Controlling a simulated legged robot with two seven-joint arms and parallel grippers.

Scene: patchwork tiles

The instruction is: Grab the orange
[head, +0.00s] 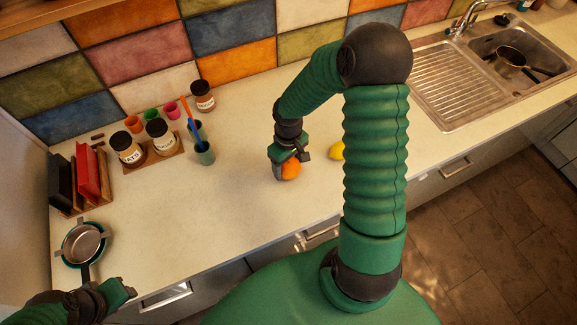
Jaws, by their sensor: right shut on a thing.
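The orange (291,171) is at the middle of the pale countertop, between the fingers of my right gripper (284,168). My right gripper points down and is shut on the orange; its fingers hide part of the fruit. I cannot tell whether the orange still touches the counter. My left gripper (123,290) is at the lower left, by the counter's front edge and below the pan. I cannot tell whether its fingers are open or shut.
A yellow fruit (337,151) lies just right of the orange, partly behind my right arm. Jars (127,149), small colored cups (134,124) and a teal cup (205,154) stand at the back left. A pan (83,243) is at the front left. A sink (490,75) is at the right.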

